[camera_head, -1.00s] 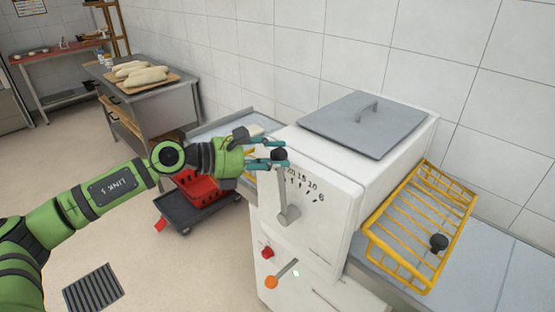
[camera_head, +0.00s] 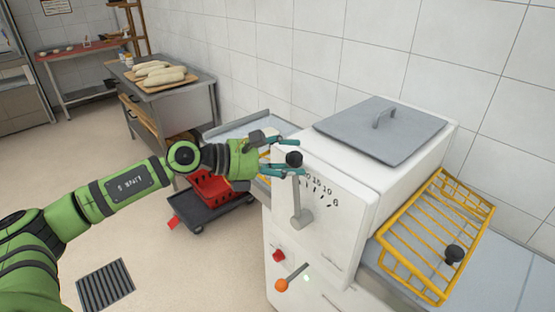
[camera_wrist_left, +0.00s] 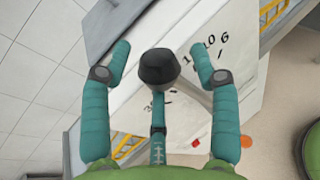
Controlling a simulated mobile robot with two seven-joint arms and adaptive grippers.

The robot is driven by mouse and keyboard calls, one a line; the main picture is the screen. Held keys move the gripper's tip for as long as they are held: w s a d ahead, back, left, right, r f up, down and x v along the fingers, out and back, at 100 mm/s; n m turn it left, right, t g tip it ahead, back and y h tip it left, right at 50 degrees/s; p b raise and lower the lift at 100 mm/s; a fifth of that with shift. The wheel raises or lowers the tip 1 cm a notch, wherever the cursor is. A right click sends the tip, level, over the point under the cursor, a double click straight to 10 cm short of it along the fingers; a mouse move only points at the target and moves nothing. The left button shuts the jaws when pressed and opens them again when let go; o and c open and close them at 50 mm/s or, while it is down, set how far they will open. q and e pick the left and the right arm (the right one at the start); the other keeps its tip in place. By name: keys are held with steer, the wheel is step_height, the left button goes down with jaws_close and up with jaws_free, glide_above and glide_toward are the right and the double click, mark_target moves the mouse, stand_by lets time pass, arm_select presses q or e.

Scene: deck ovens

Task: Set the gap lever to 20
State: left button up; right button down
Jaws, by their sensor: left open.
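The gap lever (camera_head: 297,190) is a grey arm with a black ball knob (camera_head: 294,159) on the front of the white machine (camera_head: 335,210). It points up, slightly left, beside a scale with 20, 15, 10 and 6 marks (camera_head: 322,188); the 20 end is partly hidden by the knob and fingers. My left gripper (camera_head: 290,157) is open, its teal fingers on either side of the knob. In the left wrist view the knob (camera_wrist_left: 158,68) stands between the two spread fingers (camera_wrist_left: 160,75), with gaps on both sides. My right gripper is not in view.
A yellow wire guard (camera_head: 436,240) is at the right. A cart with red crates (camera_head: 211,190) stands behind my left arm. A table with dough (camera_head: 160,75) is farther back.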

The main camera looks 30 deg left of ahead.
arm_select(q)
steer(key=v, duration=0.7)
stand_by(0.4)
steer(key=shift+a, duration=0.1)
stand_by(0.5)
